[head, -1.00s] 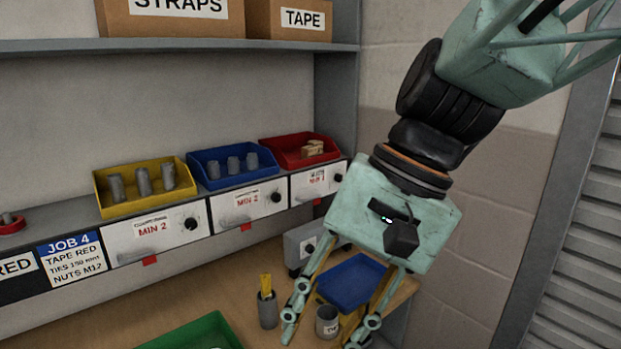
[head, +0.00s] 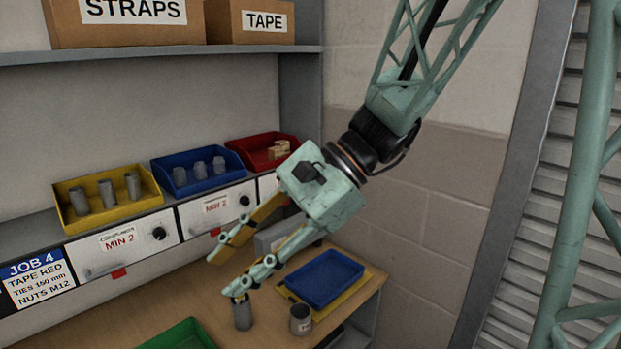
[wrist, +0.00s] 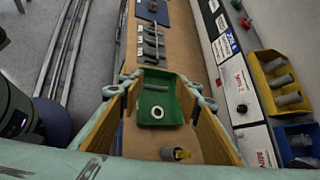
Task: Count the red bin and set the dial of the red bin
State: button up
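The red bin (head: 243,150) stands on the ledge at the right end of the row in the head view. A few tan blocks (head: 278,149) show inside it; overlap makes their number unclear. Only a strip of its white front panel (head: 267,186) shows. Its dial is hidden behind my gripper. My gripper (head: 227,273) is open and empty, pointing down and left over the bench, in front of the bins. Its fingers also stand apart in the wrist view (wrist: 160,88). The red bin is not in the wrist view.
The blue bin (head: 168,163) and yellow bin (head: 69,212) have dial panels marked MIN 2. A shelf with boxes hangs above.

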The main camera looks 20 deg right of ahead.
jog(key=w+d+m+t+y+p, duration=0.1)
jog(key=w+d+m+t+p, duration=0.2)
jog(key=w, duration=0.5)
jog(key=w+d+r+m+t+y+p, duration=0.1)
jog(key=w+d+m+t, duration=0.1)
jog(key=w+d+m, duration=0.55)
jog(key=w+d+m+t+y+p, duration=0.1)
jog(key=w+m+t+p, duration=0.15)
jog(key=w, duration=0.75)
jog(key=w+d+f+m+t+h+p, duration=0.1)
jog(key=w+d+f+m+t+h, duration=0.1)
jog(key=d, duration=0.7)
jog(key=w+d+f+m+t+h+p, duration=0.1)
jog(key=w+d+f+m+t+h, duration=0.2)
jog(key=w+d+f+m, duration=0.3)
jog(key=w+d+f+m+t+h+p, duration=0.2)
jog(key=d+m, duration=0.4)
jog(key=d, duration=0.7)
notch_tip(320, 180, down, 2)
jog(key=shift+w+d+f+t+h, duration=0.1)
jog(key=shift+w+d+t+h, duration=0.3)
jog(key=shift+w+t, duration=0.7)
jog(key=shift+w+a, duration=0.2)
jog(key=p+x, duration=0.1)
jog(key=x, duration=1.2)
jog(key=shift+w, duration=0.3)
jog(key=shift+a+f, duration=0.1)
jog(key=shift+f, duration=0.05)
jog(key=shift+c, duration=0.4)
jog(key=c, duration=0.8)
